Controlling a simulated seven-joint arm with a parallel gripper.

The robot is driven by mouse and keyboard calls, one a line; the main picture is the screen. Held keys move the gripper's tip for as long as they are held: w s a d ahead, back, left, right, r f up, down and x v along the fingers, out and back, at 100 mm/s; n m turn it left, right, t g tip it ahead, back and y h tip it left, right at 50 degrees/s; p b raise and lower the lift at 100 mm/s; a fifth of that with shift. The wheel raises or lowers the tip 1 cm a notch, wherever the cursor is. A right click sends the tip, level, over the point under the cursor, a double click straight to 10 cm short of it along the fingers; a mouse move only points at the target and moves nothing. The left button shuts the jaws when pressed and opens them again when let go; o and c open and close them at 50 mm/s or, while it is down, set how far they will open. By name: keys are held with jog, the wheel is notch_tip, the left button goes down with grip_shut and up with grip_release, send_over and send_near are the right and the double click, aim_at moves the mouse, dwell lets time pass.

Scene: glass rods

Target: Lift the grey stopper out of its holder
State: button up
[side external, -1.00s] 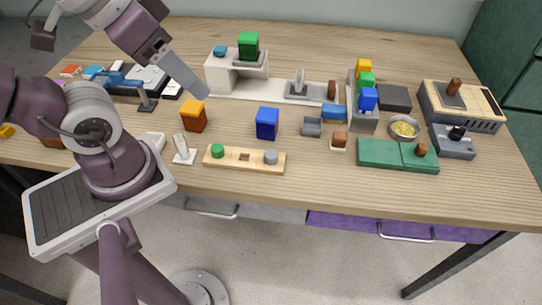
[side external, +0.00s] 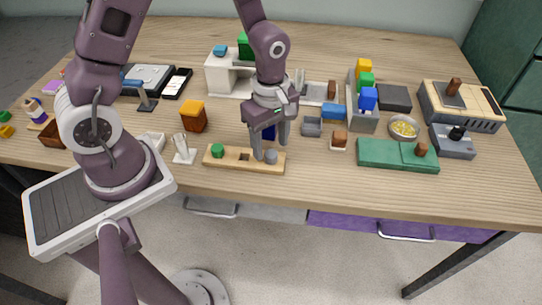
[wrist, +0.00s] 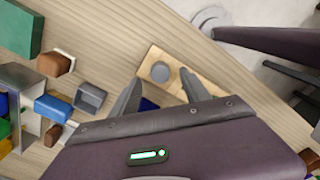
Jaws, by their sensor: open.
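The grey stopper (side external: 271,156) sits in the right end of the wooden holder (side external: 229,163); a green stopper (side external: 217,150) sits at the holder's left end, with a square hole between them. My gripper (side external: 268,150) is open and points down at the holder's right end, its fingers close to the grey stopper. In the wrist view the grey stopper (wrist: 160,72) shows just beyond my two spread fingertips (wrist: 160,78), on the wooden holder (wrist: 176,62). Nothing is between the fingers that I can make out; whether they touch the stopper I cannot tell.
A blue block (side external: 269,131) stands behind my gripper, mostly hidden. The table's front edge is close below the holder.

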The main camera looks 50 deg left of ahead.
aim_at(271, 153)
notch_tip(271, 153, down, 3)
jog(key=shift+r, duration=0.1)
jog(key=shift+c, duration=0.4)
grip_shut()
notch_tip(271, 153, up, 10)
dwell(0.4)
